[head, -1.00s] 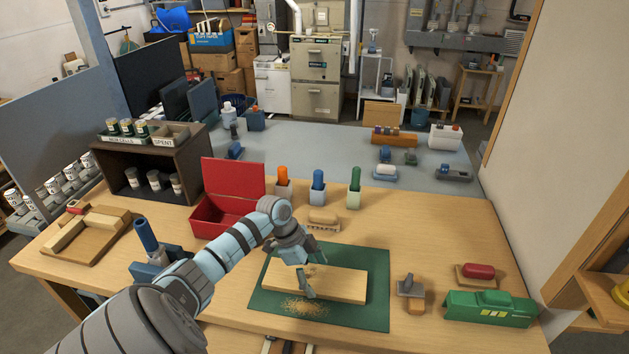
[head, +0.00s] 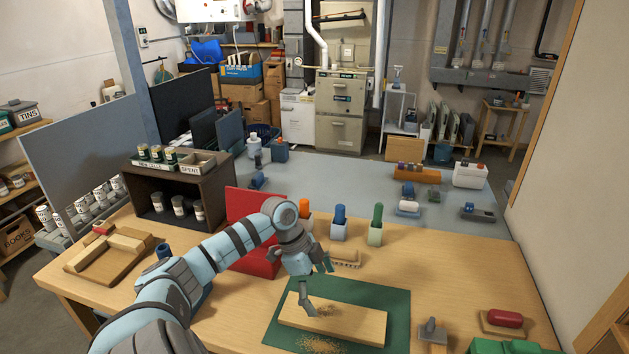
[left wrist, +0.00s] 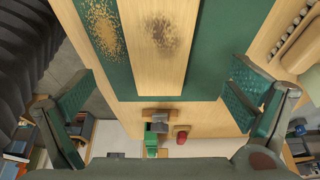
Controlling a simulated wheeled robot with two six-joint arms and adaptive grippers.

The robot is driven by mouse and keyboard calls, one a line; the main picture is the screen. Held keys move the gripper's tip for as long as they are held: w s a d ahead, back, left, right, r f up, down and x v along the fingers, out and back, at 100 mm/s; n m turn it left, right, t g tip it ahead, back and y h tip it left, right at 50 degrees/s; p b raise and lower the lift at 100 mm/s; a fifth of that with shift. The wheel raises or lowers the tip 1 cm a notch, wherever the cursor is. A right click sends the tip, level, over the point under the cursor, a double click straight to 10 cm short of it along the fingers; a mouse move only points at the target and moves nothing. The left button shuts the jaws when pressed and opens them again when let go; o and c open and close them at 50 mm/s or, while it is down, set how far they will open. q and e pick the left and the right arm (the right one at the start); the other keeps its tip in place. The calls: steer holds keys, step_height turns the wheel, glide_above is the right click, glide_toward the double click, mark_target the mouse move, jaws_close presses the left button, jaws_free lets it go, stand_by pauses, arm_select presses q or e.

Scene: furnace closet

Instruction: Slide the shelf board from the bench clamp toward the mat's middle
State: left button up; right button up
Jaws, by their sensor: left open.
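The pale wood shelf board (head: 350,321) lies flat on the green mat (head: 397,300), with a patch of sawdust on top. My left gripper (head: 315,284) is open over the board's left part in the head view, with nothing between its fingers. In the left wrist view, the board (left wrist: 158,60) runs lengthwise between the spread fingers (left wrist: 162,100), with the mat (left wrist: 204,60) along its sides. I cannot clearly make out the bench clamp; my left arm covers part of the bench. My right gripper is not in view.
A sawdust pile (left wrist: 102,28) lies on the mat beside the board. A grey-topped tool (head: 432,330) and a red-topped block (head: 505,319) stand right of the mat. A red box (head: 252,207), partly behind my arm, and holders with coloured handles (head: 375,230) stand behind.

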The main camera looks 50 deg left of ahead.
arm_select(q)
steer(key=shift+v, duration=1.9)
